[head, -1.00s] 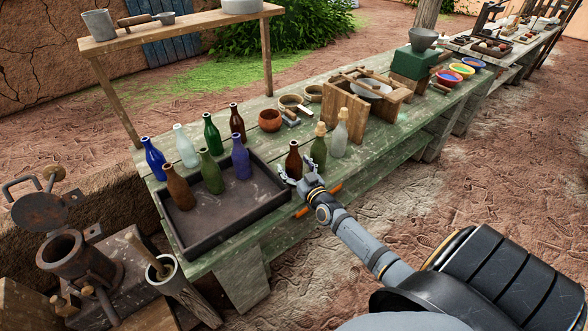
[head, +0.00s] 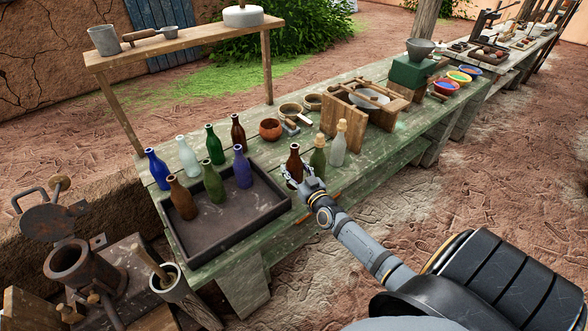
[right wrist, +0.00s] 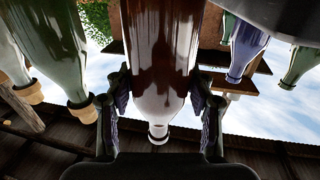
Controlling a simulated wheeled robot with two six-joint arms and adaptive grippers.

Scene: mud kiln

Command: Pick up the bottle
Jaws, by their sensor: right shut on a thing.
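A dark brown bottle (head: 294,163) stands upright at the front edge of the green bench, right of the tray. My right gripper (head: 298,178) is around its body, shut on it. In the right wrist view the brown bottle (right wrist: 160,60) fills the space between the two fingers and appears upside down, neck low in the picture. The fingers hide part of its lower body in the head view. I cannot tell whether its base is off the bench. My left gripper is not in view.
Corked green (head: 318,160) and clear (head: 338,146) bottles stand close right of the held one. A dark tray (head: 262,222) lies to the left, with several bottles in it and behind it. A wooden frame (head: 343,122) stands behind.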

